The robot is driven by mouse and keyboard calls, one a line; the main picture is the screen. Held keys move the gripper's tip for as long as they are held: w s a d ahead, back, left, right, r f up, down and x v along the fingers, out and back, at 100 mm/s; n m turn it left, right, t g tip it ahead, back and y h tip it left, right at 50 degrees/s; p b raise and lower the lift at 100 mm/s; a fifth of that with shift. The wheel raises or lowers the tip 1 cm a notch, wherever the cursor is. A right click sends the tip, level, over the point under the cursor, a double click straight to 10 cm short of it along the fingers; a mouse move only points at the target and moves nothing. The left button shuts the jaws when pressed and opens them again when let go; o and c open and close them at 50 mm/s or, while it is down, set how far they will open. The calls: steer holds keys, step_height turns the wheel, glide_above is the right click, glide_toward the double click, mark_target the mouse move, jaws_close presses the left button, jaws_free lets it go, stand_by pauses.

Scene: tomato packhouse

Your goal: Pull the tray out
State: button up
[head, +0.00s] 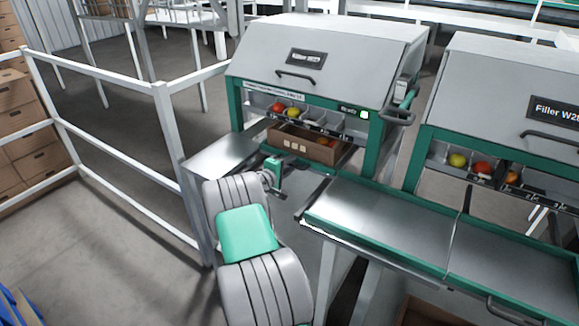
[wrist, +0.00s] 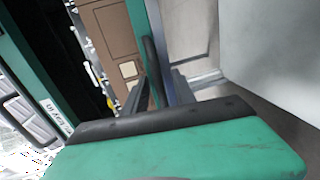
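A brown tray (head: 285,143) with pale square labels on its front sits in the opening of the left filler, under its compartments. Its brown face also shows at the upper left of the wrist view (wrist: 112,35). My gripper (head: 273,176) is just below and left of the tray front in the head view, apart from the tray as far as I can tell. In the wrist view its two dark fingers (wrist: 160,88) stand apart, with a green machine edge beyond them. No part of the tray shows between them. The fingertips are small and partly hidden in the head view.
The left filler (head: 330,50) has a sloped grey hood, a lit green indicator and several tomatoes in its compartments. A metal side shelf (head: 222,156) lies left of the tray. A conveyor (head: 385,222) runs right.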

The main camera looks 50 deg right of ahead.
steer(key=shift+c, duration=0.3)
jaws_close()
stand_by(1.1)
